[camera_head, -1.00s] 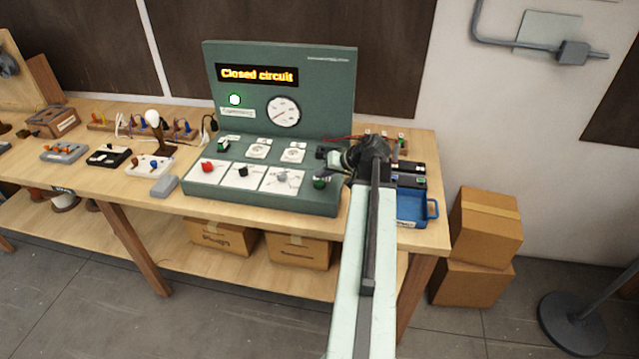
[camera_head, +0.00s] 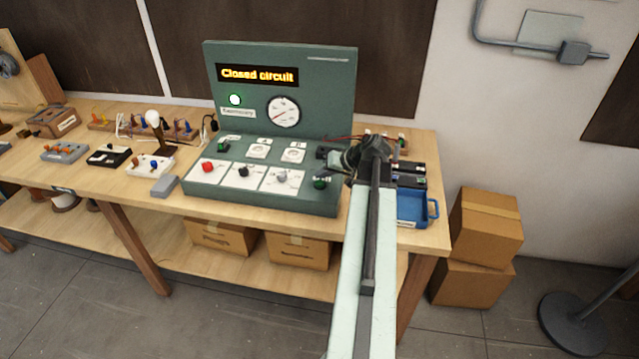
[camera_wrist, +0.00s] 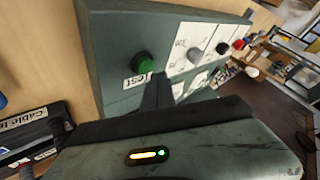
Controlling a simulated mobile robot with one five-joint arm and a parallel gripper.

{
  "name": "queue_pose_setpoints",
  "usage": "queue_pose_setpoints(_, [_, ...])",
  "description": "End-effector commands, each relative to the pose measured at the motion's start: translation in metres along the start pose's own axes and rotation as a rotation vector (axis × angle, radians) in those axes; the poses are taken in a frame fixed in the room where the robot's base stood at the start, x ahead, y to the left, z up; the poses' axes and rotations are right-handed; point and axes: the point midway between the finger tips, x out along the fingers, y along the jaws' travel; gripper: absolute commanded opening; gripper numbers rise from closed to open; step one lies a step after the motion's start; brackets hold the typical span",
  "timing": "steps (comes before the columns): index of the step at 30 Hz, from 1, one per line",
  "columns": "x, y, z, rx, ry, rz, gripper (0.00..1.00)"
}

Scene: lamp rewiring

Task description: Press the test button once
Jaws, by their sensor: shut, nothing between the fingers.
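The green test button (camera_wrist: 143,64), on a black collar, stands out from the sloped panel above a "Test" label (camera_wrist: 138,80) in the wrist view. It also shows in the head view (camera_head: 320,183), at the right end of the console's front row. My gripper (camera_wrist: 159,78) is shut and empty. In the wrist view its tips lie just right of and below the button; I cannot tell whether they touch the panel. In the head view my gripper (camera_head: 333,157) is above and behind the button. The console display (camera_head: 257,75) reads "Closed circuit".
Red, black and grey knobs (camera_head: 208,167) line the console left of the button. A blue tray (camera_head: 414,208) sits to the right on the bench. Lamp parts and blocks crowd the bench's left side.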

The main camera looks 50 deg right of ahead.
Motion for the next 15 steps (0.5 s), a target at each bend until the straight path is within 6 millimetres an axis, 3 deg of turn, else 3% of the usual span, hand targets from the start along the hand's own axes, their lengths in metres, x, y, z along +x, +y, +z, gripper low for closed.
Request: queue_pose_setpoints(15, [0.0071,0.0045,0.0041,0.0,0.0,0.0,0.0])
